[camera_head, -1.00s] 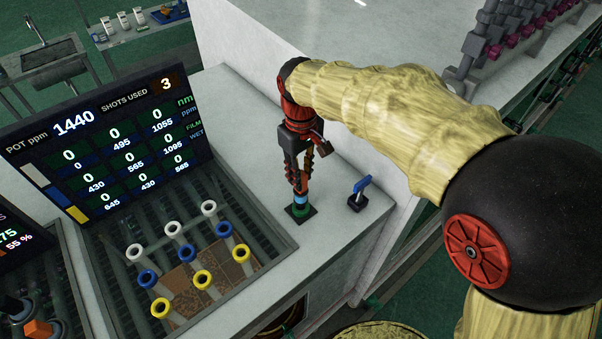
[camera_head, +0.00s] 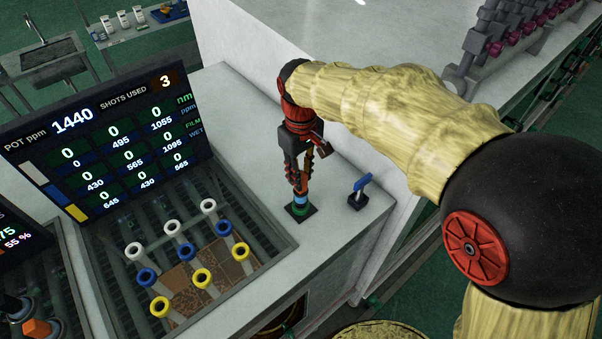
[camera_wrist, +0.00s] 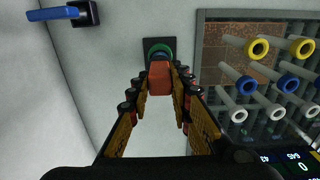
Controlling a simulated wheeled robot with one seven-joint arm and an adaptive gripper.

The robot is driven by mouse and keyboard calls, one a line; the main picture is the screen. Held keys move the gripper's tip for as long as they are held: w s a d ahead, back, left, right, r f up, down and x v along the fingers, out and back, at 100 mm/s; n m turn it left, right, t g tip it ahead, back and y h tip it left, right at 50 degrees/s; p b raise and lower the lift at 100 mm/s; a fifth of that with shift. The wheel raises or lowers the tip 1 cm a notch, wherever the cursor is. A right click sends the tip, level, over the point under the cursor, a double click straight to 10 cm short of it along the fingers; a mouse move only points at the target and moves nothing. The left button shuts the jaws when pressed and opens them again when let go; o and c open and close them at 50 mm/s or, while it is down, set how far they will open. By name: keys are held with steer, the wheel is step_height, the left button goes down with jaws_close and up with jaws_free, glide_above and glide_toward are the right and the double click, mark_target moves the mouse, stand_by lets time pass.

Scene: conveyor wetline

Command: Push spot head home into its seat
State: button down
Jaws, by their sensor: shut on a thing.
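My gripper (camera_head: 300,188) points down over the counter and is shut on the spot head. In the wrist view, my gripper's fingers (camera_wrist: 160,88) close on both sides of the spot head's orange-red body (camera_wrist: 159,77). Its light blue lower end (camera_head: 300,200) shows below the fingertips in the head view. The seat is a black square plate with a green ring (camera_head: 299,210), directly under the head. The blue end meets or nearly meets the green ring; I cannot tell how deep it sits. The fingers hide part of the head.
A blue-handled lever on a black base (camera_head: 359,193) stands just right of the seat. To the left is a grated bay with white, blue and yellow ringed tubes (camera_head: 201,277). A display (camera_head: 108,143) stands behind it. A white wall rises behind my gripper.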

steer(key=shift+f+b, duration=0.5)
steer(key=shift+f, duration=0.4)
steer(key=c, duration=1.7)
jaws_free()
steer(key=shift+o, duration=0.8)
steer(key=shift+r, duration=0.1)
step_height(320, 180, up, 12)
